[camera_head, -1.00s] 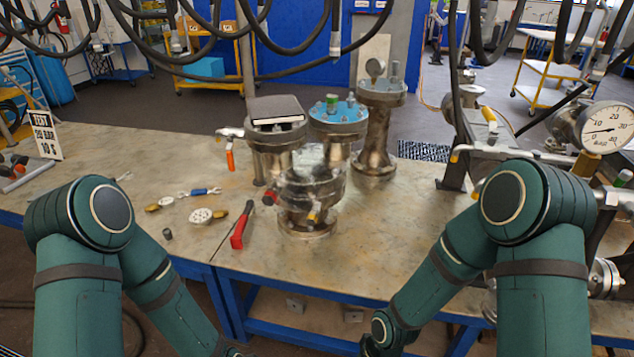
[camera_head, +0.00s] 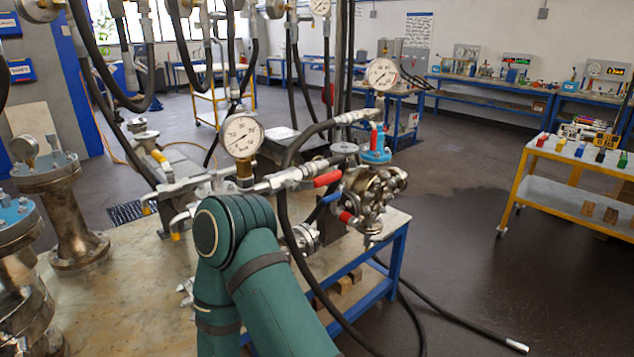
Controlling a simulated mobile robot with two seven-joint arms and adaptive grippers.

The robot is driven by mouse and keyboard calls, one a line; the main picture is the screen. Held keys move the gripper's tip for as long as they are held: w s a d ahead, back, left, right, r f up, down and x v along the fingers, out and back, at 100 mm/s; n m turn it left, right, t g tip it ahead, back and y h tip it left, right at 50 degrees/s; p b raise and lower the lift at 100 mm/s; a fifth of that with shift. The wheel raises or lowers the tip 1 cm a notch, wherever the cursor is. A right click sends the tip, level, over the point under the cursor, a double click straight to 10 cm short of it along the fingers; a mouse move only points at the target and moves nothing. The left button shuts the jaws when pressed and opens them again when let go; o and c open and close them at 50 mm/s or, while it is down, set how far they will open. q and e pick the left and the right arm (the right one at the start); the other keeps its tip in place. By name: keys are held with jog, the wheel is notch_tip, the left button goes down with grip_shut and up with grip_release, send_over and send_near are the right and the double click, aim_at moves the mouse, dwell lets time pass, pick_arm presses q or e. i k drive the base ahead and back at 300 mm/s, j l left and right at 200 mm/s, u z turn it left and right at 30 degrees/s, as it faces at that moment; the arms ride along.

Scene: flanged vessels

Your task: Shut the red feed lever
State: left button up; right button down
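A red lever handle (camera_head: 327,179) lies nearly in line with the metal pipework at the right end of the bench. A second red handle (camera_head: 374,139) stands upright by the blue flange (camera_head: 375,156) of the vessel at the bench's right corner. A third, small red handle (camera_head: 345,216) is lower, near a blue handle (camera_head: 330,199). I cannot tell which red one is the feed lever. My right arm shows in front, its elbow left of these handles. Neither gripper is in view.
Pressure gauges (camera_head: 242,136) and (camera_head: 382,74) stand above the pipework. Black hoses hang around it, and one hose (camera_head: 455,325) lies on the floor. Flanged vessels (camera_head: 62,215) stand at left. A yellow trolley (camera_head: 530,180) is at right, with open floor between.

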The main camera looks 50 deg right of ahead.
aim_at(323, 180)
jog(key=z, duration=1.8)
